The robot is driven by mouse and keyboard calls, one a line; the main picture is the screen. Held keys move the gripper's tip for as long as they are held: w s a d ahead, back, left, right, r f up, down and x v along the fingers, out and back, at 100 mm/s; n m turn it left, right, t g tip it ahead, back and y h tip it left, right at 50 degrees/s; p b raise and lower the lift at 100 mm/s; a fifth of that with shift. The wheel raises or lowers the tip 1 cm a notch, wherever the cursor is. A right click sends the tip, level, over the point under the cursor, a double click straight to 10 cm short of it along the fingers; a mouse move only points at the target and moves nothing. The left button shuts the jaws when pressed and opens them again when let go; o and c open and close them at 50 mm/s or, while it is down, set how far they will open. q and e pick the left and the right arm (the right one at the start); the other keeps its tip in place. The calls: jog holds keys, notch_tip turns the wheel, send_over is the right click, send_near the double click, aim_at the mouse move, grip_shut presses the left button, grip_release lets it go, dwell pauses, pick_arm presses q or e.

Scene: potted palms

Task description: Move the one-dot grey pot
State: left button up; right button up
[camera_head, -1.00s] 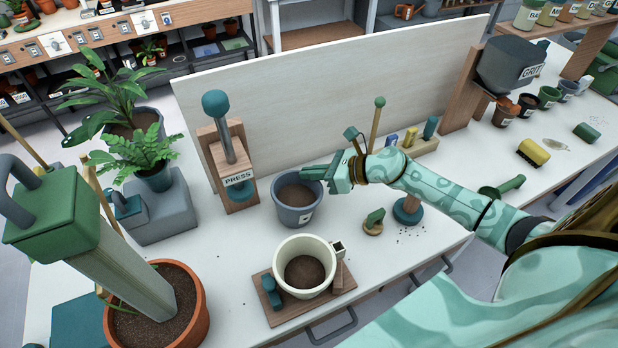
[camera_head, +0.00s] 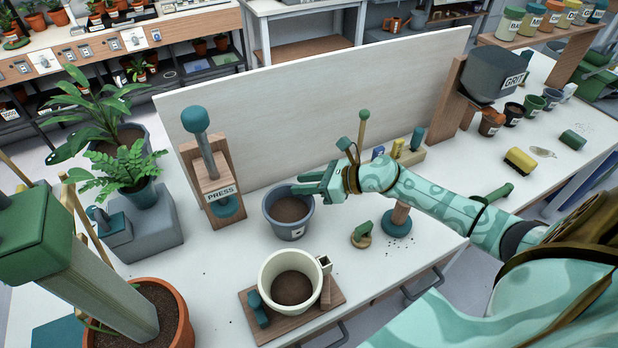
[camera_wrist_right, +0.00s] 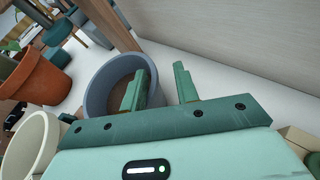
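The grey-blue pot (camera_head: 283,229) with dark soil stands upright on the white bench, right of the press; it also shows in the wrist view (camera_wrist_right: 98,96). A small white label is on its front; the dots are too small to read. My right gripper (camera_head: 299,183) is at the pot's back right rim. One finger overlaps the pot's mouth and the other is outside, to the right of the rim. I cannot tell whether either touches. My left gripper is out of view.
A cream mug-like pot (camera_head: 275,280) stands on a wooden board (camera_head: 325,300) in front. The press (camera_head: 208,175) is left of the grey pot. A white panel (camera_head: 300,105) rises behind. A small green-topped stamp (camera_head: 362,236) and a round-based stand (camera_head: 397,224) are to the right.

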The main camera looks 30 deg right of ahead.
jog(key=p+v, duration=0.1)
jog(key=v, duration=1.5)
jog(key=shift+p, duration=0.35)
jog(key=shift+s+d+r, duration=0.1)
